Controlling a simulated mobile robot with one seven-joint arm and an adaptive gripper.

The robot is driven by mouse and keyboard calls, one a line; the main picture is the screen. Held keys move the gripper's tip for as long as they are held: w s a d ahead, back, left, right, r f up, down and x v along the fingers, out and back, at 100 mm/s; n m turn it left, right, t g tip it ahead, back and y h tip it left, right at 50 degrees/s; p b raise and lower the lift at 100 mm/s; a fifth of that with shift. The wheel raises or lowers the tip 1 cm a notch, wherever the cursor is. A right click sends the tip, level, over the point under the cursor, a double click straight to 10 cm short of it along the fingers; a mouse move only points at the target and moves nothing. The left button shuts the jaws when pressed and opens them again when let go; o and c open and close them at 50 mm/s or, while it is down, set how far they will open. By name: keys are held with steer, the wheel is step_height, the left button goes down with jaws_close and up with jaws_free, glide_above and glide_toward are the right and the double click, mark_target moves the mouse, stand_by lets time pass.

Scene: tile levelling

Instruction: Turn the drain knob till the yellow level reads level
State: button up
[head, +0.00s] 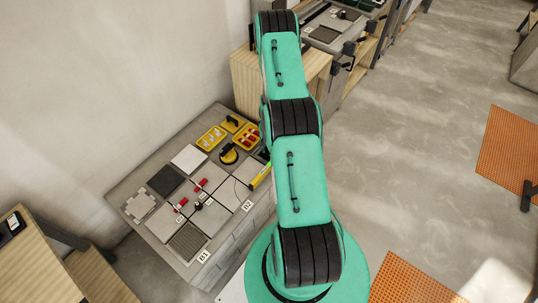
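The yellow level (260,176) lies at the right edge of the tiled grey block, close beside my arm; its bubble is too small to read. A small black knob-like piece (198,205) stands among the pale tiles near the middle; I cannot tell whether it is the drain knob. Red-topped pieces (200,185) and (181,205) stand at the tile joints near it. A dark grey ribbed tile (187,241) lies at the front corner. My teal arm stretches up the picture to the right of the block. My gripper does not show.
The grey block (150,232) carries white labels at its front and right. Yellow trays (211,139) and a black round tool (228,154) sit at its back. A wooden cabinet (247,82) stands behind. Open floor (420,150) lies right, with orange perforated mats (512,150).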

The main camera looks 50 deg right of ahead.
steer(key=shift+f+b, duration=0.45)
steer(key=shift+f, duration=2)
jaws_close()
